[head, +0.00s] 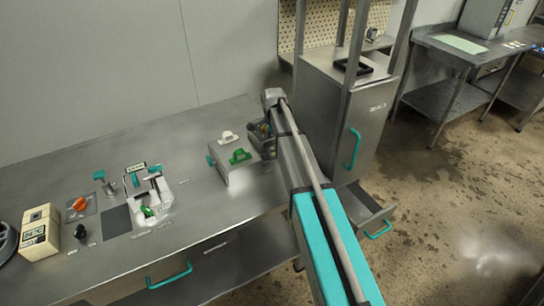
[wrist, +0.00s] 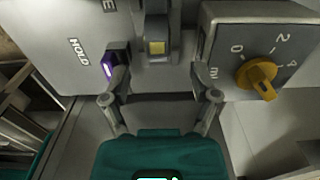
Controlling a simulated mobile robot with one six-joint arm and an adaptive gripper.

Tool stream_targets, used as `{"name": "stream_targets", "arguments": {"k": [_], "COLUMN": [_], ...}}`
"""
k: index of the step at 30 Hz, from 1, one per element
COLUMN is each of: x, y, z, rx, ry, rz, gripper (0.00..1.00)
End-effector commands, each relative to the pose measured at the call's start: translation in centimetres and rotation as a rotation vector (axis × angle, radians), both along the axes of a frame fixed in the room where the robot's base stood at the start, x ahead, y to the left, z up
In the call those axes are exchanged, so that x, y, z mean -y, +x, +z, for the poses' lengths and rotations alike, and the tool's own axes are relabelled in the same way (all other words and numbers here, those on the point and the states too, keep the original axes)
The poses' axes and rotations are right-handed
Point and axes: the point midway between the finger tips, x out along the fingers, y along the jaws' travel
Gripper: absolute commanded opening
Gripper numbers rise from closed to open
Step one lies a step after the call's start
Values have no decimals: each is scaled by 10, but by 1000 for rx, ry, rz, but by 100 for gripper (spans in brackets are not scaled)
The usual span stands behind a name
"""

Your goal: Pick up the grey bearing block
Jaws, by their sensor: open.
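A small grey block with a round opening (head: 371,34) stands on the ledge by the pegboard at the back in the head view. It looks like the grey bearing block, but it is too small to be sure. My gripper (wrist: 160,80) is open and empty in the wrist view, its fingers spread in front of a control panel (wrist: 70,30). In the head view my gripper (head: 262,132) is at the right end of the steel bench, mostly hidden by my arm, well away from the grey block. The wrist view shows no bearing block.
A grey box (head: 235,174) with a green piece (head: 240,156) is beside my gripper. A steel cabinet (head: 340,115) stands to the right, with an open drawer (head: 358,208).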

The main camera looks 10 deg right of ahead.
Motion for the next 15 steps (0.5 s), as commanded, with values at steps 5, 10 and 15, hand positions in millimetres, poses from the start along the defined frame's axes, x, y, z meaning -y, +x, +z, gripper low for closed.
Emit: {"name": "stream_targets", "arguments": {"k": [5,10,15], "x": [0,0,0], "y": [0,0,-1], "z": [0,-1,-8], "rx": [0,0,0], "ry": [0,0,0], "rz": [0,0,0], "gripper": [77,77,77]}}
